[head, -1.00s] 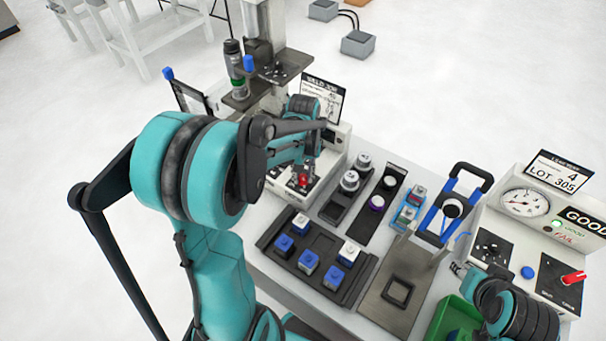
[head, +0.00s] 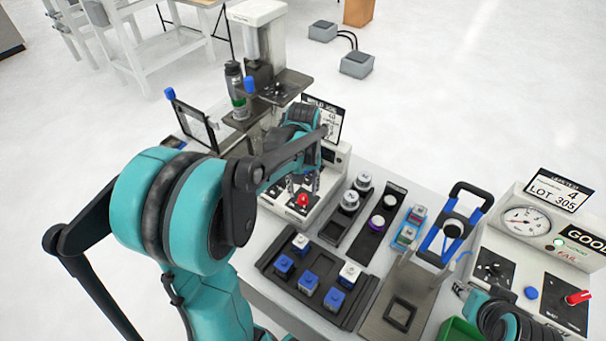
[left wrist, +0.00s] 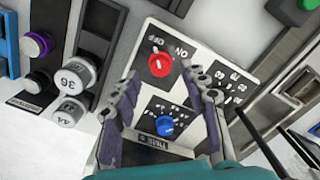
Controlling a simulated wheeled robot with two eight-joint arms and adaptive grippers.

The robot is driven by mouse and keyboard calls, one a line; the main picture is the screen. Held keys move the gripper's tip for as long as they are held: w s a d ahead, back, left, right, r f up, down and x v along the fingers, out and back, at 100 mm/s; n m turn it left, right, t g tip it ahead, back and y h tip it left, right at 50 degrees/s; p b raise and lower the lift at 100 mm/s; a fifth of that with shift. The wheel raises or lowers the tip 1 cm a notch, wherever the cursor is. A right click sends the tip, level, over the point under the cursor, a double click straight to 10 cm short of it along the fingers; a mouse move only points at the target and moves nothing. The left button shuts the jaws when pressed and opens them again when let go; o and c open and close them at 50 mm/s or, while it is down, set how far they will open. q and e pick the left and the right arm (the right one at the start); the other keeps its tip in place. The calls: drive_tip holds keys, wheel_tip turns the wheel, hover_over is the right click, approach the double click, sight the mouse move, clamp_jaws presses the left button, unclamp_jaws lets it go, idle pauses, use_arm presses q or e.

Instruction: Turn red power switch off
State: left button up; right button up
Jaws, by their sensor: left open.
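The red power switch (head: 303,200) is a round knob on the sloped panel of a white control box (head: 335,177). In the left wrist view the red knob (left wrist: 159,64) sits on a black plate with ON and OFF labels, and its white mark points toward the plate's upper side. My left gripper (head: 303,184) is over the panel. In the left wrist view its two fingers (left wrist: 160,78) are spread, one on each side of the knob's near side, with nothing between them. Whether a finger touches the knob cannot be told. My right gripper (head: 462,290) shows only partly at the lower right.
A blue knob (left wrist: 164,125) and a numbered dial (left wrist: 230,82) share the panel. A dark tray (head: 318,277) with blue and white blocks stands in front. A tester (head: 548,240) with another red switch (head: 578,297) is at the right. A press stands behind.

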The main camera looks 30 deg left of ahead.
sight(304, 199)
use_arm(q)
wheel_tip(304, 199, up, 9)
drive_tip(key=shift+f, duration=0.2)
idle(0.5)
drive_tip(key=s+d+f+m+t+b, duration=0.1)
drive_tip(key=s+d+f+m+t, duration=0.1)
drive_tip(key=s+d, duration=0.3)
drive_tip(key=s+d+f+m+t+b, duration=0.1)
drive_tip(key=s+d+f+m+t, duration=0.1)
drive_tip(key=s+d+m+t, duration=0.3)
drive_tip(key=shift+s+d+f+b, duration=0.3)
drive_tip(key=shift+s+f+b, duration=0.1)
drive_tip(key=shift+s, duration=0.1)
